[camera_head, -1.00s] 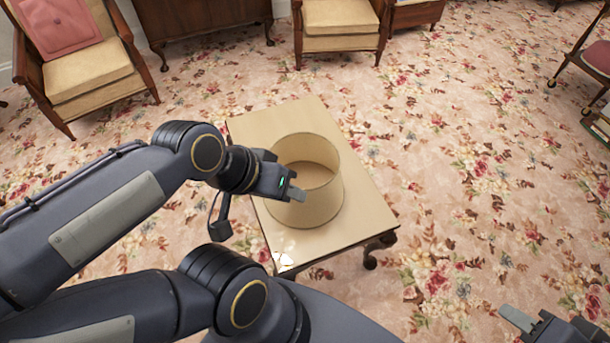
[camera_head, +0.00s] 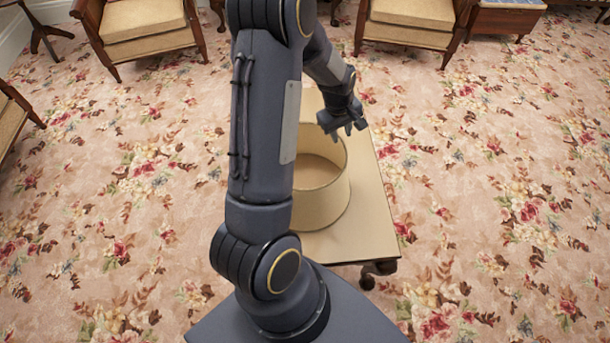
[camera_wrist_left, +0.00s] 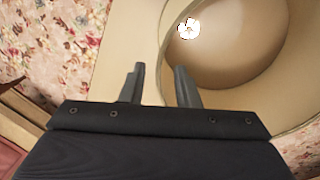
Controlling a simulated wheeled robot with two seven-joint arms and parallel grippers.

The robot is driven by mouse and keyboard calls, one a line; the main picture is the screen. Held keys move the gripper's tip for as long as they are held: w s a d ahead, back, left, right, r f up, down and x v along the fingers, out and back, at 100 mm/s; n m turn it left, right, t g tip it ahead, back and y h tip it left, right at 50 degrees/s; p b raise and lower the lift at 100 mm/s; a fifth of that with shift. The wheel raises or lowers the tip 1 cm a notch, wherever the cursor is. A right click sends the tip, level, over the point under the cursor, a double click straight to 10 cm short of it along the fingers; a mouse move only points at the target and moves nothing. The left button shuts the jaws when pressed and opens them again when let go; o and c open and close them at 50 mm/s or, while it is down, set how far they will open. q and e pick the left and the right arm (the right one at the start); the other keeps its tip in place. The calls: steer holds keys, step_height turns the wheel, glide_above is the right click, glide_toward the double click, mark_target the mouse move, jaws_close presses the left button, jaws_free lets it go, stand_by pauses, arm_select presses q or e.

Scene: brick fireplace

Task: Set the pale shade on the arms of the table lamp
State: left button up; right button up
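The pale shade (camera_head: 328,203) is a wide beige drum standing with its open end up on a low cream table (camera_head: 375,215). My arm hides its left part in the head view. My left gripper (camera_head: 348,129) is at the shade's far right rim, pointing down. In the left wrist view, the left gripper (camera_wrist_left: 161,86) is open, with a gap between its fingers. The shade's rim (camera_wrist_left: 166,45) runs toward that gap; I cannot tell whether the fingers touch it. A small bright white patch shows inside the shade. I see no table lamp. My right gripper is out of view.
Wooden armchairs with tan cushions stand at the back, one (camera_head: 150,20) at left and one (camera_head: 412,12) at right of centre. A chair edge (camera_head: 12,118) shows at far left. Flowered carpet around the table is clear.

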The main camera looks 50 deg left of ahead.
mark_target(342, 145)
arm_select(q)
steer(key=f, duration=0.5)
steer(key=w+f, duration=0.1)
steer(key=f, duration=0.1)
steer(key=shift+d+f, duration=0.1)
steer(key=shift+f, duration=0.1)
jaws_close()
